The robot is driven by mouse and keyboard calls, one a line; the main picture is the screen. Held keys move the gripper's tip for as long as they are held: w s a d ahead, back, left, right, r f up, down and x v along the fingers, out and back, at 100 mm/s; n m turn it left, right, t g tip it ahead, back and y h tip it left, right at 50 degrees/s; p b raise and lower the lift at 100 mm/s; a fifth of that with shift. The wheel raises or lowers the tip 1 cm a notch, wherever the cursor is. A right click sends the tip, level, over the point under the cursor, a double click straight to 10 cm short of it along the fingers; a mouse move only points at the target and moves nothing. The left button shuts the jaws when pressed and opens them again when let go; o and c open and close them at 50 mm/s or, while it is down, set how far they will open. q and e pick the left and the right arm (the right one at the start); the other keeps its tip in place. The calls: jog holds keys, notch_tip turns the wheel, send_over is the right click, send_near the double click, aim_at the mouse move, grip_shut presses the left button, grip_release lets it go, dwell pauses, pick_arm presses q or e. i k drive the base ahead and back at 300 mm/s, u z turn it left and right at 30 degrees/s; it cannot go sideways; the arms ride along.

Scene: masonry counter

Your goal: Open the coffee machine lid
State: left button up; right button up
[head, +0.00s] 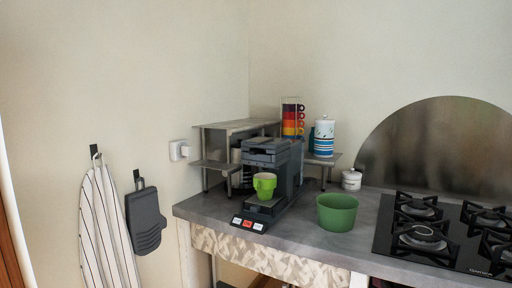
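The coffee machine (290,175) stands on the grey counter, dark grey and black, its front toward the lower left. Its lid (268,146) is the grey top part and looks closed, though it is too small to be sure. A green cup (264,184) sits at the machine's front below the head. Neither of my grippers shows in the head view.
A green bowl (337,212) stands right of the machine. A metal shelf (232,127) stands behind it, with stacked coloured cups (292,118) and a blue-white canister (324,138) nearby. A gas hob (440,235) fills the counter's right side. A towel (108,225) and mitt (146,220) hang left.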

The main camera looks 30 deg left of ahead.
aim_at(271, 145)
jog(key=k, duration=0.6)
jog(key=u, duration=0.5)
jog(key=i, duration=1.15)
jog(key=u, duration=0.95)
